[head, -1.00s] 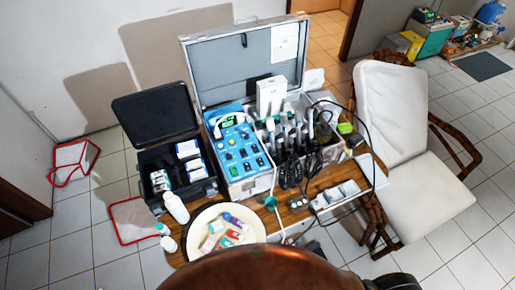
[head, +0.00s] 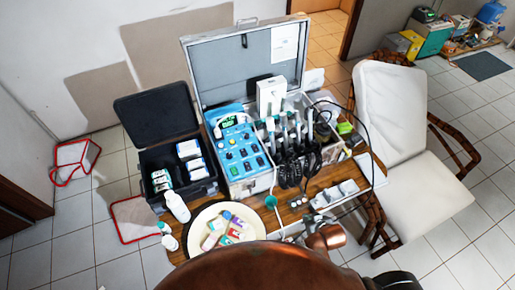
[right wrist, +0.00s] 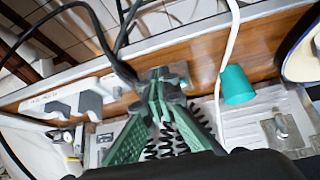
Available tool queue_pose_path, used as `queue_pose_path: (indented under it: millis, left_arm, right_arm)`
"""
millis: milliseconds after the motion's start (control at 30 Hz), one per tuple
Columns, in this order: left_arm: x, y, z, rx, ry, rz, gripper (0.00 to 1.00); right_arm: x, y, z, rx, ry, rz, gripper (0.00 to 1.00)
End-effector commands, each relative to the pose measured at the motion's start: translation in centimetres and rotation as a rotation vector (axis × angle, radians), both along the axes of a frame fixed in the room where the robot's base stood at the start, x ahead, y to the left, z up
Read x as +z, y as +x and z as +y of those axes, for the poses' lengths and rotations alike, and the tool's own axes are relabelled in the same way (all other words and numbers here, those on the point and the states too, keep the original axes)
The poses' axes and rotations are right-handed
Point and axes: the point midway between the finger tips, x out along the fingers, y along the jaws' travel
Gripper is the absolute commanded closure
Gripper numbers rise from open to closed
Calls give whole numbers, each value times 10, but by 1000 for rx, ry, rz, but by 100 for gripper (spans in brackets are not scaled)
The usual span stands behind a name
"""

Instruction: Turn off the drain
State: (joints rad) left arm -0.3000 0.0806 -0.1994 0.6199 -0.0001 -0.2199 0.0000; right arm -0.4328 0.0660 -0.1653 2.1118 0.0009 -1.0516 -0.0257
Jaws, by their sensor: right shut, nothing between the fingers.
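The dental unit is an open metal case with a blue control panel (head: 238,150) of knobs and switches. A teal fitting (head: 271,201) on a white tube hangs at its front, and it also shows in the right wrist view (right wrist: 237,87). I cannot tell which part is the drain control. My right gripper (right wrist: 160,75) is shut and empty, its green fingertips together in front of the wooden table edge. A metal plate with a small fitting (right wrist: 281,127) lies right of the fingers. My left gripper is not in view.
Black cables (right wrist: 100,30) hang close to the fingertips. Grey switch blocks (right wrist: 75,104) line the white strip at the left. A round cream tray (head: 198,250) with small packets and white bottles (head: 177,207) stand on the table. A white chair (head: 395,110) is at the right.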

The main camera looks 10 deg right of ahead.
Motion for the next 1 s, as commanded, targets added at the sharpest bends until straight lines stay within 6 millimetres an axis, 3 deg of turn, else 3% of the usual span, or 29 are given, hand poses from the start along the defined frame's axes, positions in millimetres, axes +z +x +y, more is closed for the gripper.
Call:
queue_pose_path:
  millis: [267,500,600,700,1000]
  left_arm:
    - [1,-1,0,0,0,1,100]
    - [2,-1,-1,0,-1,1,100]
    - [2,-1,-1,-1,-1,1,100]
    - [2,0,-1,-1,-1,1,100]
    - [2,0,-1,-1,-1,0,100]
  right_arm:
    - [54,97,49,57,53,-319,100]
    - [141,177,104,106,115,-682,100]
    - [169,194,119,118,135,-791,100]
    - [183,202,127,123,145,-848,100]
    - [188,204,130,125,148,-868,100]
